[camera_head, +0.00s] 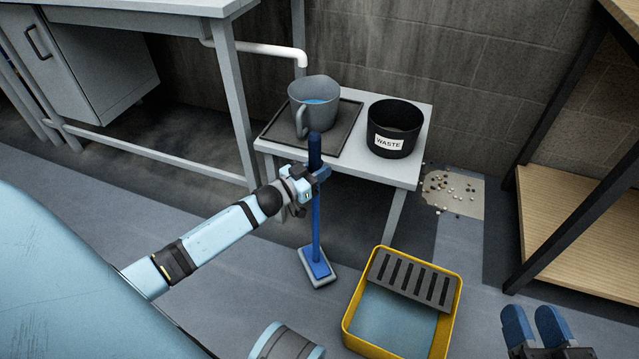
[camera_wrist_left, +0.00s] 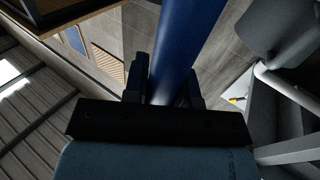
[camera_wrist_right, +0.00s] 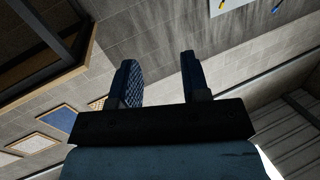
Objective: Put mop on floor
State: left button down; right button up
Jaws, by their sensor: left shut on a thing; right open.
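The mop has a blue upright handle (camera_head: 316,225) and a flat head (camera_head: 317,268) with a pale pad, low at the floor in the head view. Whether the pad touches the floor or hovers just above it I cannot tell. My left gripper (camera_head: 318,174) is shut on the upper part of the handle, with a short length of handle above the fingers. The blue handle (camera_wrist_left: 187,45) also runs between the fingers in the left wrist view. My right gripper (camera_head: 535,325) is open and empty at the lower right; its spread fingers also show in the right wrist view (camera_wrist_right: 160,80).
A small white table (camera_head: 415,170) holds a tray (camera_head: 345,140) with a grey jug (camera_head: 313,103) and a black WASTE bin (camera_head: 394,128). A yellow bucket (camera_head: 350,325) with a grey grate stands right of the mop. Pebbles (camera_head: 450,190) lie by the wall. A wooden shelf (camera_head: 570,220) stands right.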

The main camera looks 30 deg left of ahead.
pick_arm(q)
notch_tip(320, 180, down, 4)
jog(key=shift+b, duration=0.9)
pick_arm(e)
jog(key=shift+w+d+r+n+t, duration=0.2)
jog(key=shift+w+d+n+t, duration=0.15)
jog(key=shift+w+n, duration=0.3)
pick_arm(q)
jog(key=c, duration=1.4)
grip_release()
jog(key=shift+f, duration=0.15)
jog(key=o, duration=0.5)
pick_arm(e)
jog(key=shift+s+f, duration=0.1)
pick_arm(q)
jog(key=p+v, duration=0.4)
jog(key=v, duration=0.8)
pick_arm(e)
jog(key=shift+s+a+f+m+g, duration=0.1)
jog(key=shift+s+a+m+g, duration=0.25)
jog(key=shift+s+m, duration=0.25)
jog(key=shift+s+a+f+m+g, duration=0.1)
jog(key=shift+s+a+m+g, duration=0.2)
jog(key=shift+s+m, duration=0.25)
